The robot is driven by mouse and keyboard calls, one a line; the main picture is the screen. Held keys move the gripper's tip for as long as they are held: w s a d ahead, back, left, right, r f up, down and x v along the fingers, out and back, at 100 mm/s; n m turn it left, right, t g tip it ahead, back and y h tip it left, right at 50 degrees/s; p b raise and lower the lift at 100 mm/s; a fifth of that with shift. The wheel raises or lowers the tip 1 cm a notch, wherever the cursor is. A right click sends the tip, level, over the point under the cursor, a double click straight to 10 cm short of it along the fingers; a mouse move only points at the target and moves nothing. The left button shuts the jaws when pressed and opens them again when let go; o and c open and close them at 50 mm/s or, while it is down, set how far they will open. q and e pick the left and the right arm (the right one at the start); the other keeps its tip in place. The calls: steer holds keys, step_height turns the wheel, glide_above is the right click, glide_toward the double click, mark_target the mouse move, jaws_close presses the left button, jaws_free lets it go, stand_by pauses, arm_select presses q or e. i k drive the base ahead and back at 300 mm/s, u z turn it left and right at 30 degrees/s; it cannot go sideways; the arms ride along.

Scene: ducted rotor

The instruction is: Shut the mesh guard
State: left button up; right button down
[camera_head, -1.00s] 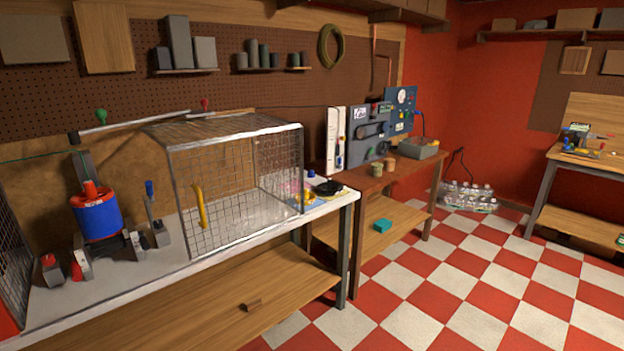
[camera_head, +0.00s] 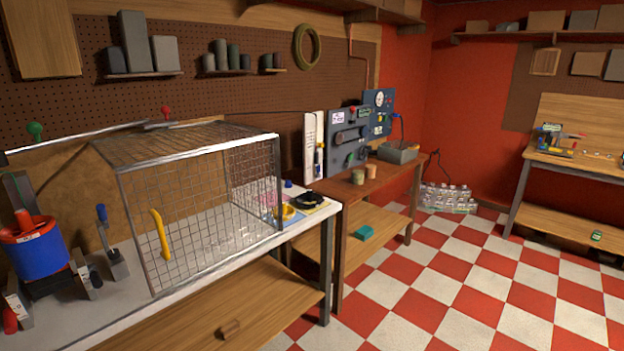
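The mesh guard (camera_head: 195,190) is a wire cage with a metal frame on the white bench at the left. A yellow handle (camera_head: 160,235) stands upright on its front mesh face. The cage is at the right part of the bench. The blue and red ducted rotor unit (camera_head: 36,250) stands outside it, to its left, uncovered. A metal rail (camera_head: 75,136) runs along the back at the height of the cage top. Neither of my grippers is in view.
A lever with a blue grip (camera_head: 107,230) stands between rotor and cage. Yellow and black round items (camera_head: 300,201) lie on the bench's right end. A wooden side bench (camera_head: 370,182) with a control panel (camera_head: 350,137) stands beyond. The checkered floor (camera_head: 450,285) is clear at right.

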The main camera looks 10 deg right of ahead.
mark_target(266, 135)
steer(key=z, duration=0.1)
steer(key=i, duration=1.4)
steer(key=u, duration=0.55)
